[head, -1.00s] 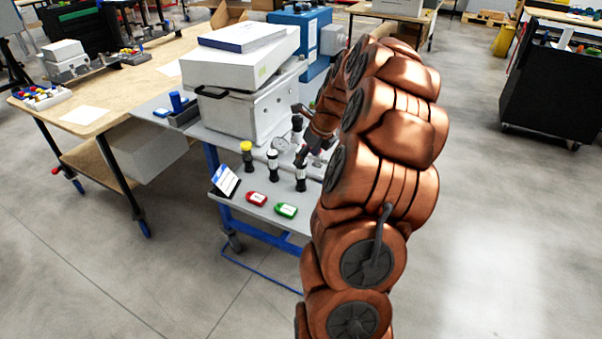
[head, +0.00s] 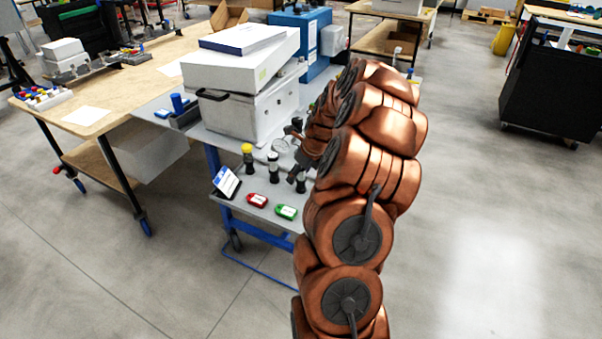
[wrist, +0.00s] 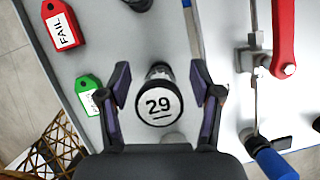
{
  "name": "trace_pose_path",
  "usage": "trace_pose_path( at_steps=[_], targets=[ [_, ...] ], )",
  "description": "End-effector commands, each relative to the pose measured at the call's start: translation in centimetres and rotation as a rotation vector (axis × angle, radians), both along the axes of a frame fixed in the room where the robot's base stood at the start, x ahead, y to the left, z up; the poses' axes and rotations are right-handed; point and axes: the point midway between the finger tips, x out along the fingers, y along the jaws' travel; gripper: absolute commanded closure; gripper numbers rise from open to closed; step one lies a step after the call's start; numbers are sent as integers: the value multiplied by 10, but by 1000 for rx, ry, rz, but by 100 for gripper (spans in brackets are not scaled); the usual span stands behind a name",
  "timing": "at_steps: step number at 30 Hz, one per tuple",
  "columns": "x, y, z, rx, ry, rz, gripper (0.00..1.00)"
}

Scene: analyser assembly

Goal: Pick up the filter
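A filter with a round white top marked "29" (wrist: 158,104) stands upright in the wrist view, between the two dark fingers of my gripper (wrist: 160,80). The fingers are open, with a visible gap on each side of the filter. In the head view my gripper (head: 294,153) is over the front part of the cart, by the small dark cylinders. One dark cylinder (head: 300,184) shows just below it, partly hidden. Another with a light top (head: 273,170) and one with a yellow top (head: 247,157) stand to its left.
A red FAIL tag (wrist: 63,28) and a green tag (wrist: 88,97) lie left of the filter. A red-handled valve with pipes (wrist: 283,40) is to the right. A large white case (head: 245,105) stands behind on the cart.

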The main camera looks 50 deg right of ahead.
Motion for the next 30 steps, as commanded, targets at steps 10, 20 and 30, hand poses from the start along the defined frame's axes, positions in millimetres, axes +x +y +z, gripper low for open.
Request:
trace_pose_path(
  at_steps=[10,20,30],
  targets=[
    [0,0,0,1,0,0,74],
    [0,0,0,1,1,0,100],
    [0,0,3,0,1,0,100]
  ],
)
